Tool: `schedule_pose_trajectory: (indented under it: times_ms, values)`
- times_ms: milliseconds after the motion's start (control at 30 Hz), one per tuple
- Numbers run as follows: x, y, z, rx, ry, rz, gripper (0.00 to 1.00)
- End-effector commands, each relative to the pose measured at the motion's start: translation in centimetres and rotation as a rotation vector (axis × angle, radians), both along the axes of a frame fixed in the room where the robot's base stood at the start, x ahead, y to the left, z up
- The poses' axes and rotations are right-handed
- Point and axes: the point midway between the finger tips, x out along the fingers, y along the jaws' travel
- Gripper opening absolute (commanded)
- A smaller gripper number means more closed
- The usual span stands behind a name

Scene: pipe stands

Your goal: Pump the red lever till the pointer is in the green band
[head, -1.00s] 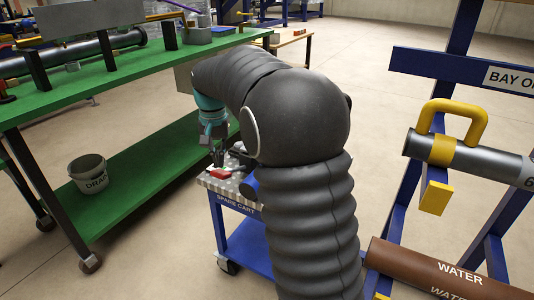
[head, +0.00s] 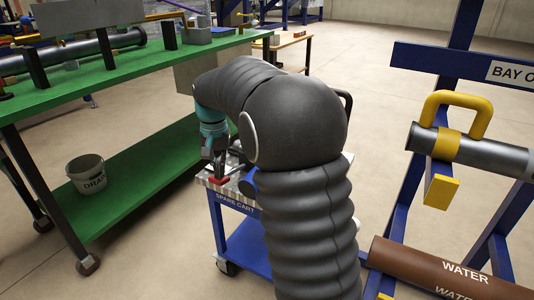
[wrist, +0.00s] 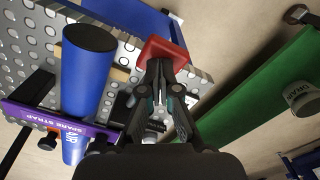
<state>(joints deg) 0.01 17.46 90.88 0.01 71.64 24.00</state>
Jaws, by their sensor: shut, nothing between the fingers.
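The red lever end (head: 220,181) shows at the near left corner of the spare cart in the head view. In the wrist view it is a red block (wrist: 164,48) just beyond my fingertips. My gripper (wrist: 159,68) is shut with nothing held, its tips at or touching the red block; exact contact is hard to tell. In the head view my gripper (head: 219,174) points down onto the red end from above. The rest of the lever is mostly hidden by my gripper and arm. I cannot make out a pointer or a green band in either view.
The spare cart (wrist: 20,62) has a perforated metal top with a blue cylinder (wrist: 86,75) and a purple spare strap (wrist: 60,124). A green bench (head: 140,165) stands left, with a drain bucket (head: 86,174) on its lower shelf. A pipe rack (head: 440,70) stands right.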

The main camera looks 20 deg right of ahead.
Motion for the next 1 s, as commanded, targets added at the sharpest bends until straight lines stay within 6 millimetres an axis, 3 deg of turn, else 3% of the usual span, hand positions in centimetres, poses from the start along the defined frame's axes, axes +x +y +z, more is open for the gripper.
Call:
schedule_pose_trajectory:
  times_ms: [467, 1000]
  values:
    - [0.0, 0.0, -2.7, -0.001, 0.001, 0.0, 0.0]
    - [0.0, 0.0, -2.9, -0.001, 0.001, 0.0, 0.0]
